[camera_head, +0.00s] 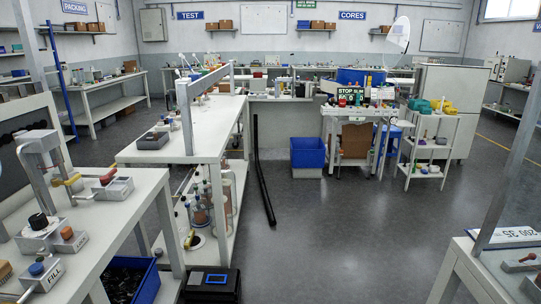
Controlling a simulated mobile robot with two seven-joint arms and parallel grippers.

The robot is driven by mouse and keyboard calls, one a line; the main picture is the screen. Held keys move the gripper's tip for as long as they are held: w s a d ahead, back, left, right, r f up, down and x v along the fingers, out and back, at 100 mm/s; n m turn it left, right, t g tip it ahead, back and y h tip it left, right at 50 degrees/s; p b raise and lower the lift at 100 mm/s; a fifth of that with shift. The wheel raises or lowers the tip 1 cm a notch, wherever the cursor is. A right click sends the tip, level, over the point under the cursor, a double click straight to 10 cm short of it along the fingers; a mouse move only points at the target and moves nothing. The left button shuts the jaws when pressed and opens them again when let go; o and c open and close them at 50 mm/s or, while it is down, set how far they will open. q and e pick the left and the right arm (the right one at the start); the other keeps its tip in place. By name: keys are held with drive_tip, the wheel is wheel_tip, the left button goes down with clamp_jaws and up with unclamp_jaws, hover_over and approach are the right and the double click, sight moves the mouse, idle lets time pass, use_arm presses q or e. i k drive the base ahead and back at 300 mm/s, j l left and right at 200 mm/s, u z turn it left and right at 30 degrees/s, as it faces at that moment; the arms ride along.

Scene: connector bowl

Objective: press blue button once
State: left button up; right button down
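A small blue button (37,268) sits on top of a grey box labelled FILL (42,281), on the white bench at the lower left. Near it on the same bench is a similar grey box with an orange-brown button (66,232). Behind that is a grey unit with a black knob (38,220). Nothing covers the blue button from this view, and whether it is pressed in cannot be told. Neither of my grippers is in view.
A blue bin (130,280) is below this bench. Another blue bin (308,152) stands on the floor ahead. The grey floor (330,230) in the middle is clear.

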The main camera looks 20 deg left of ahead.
sight(35, 269)
drive_tip(key=i+j+u, duration=0.1)
drive_tip(key=i+u, duration=0.15)
drive_tip(key=i, duration=0.55)
drive_tip(key=i+u, duration=0.25)
drive_tip(key=i, duration=1.35)
drive_tip(key=z, duration=7.9)
drive_tip(key=i, duration=0.25)
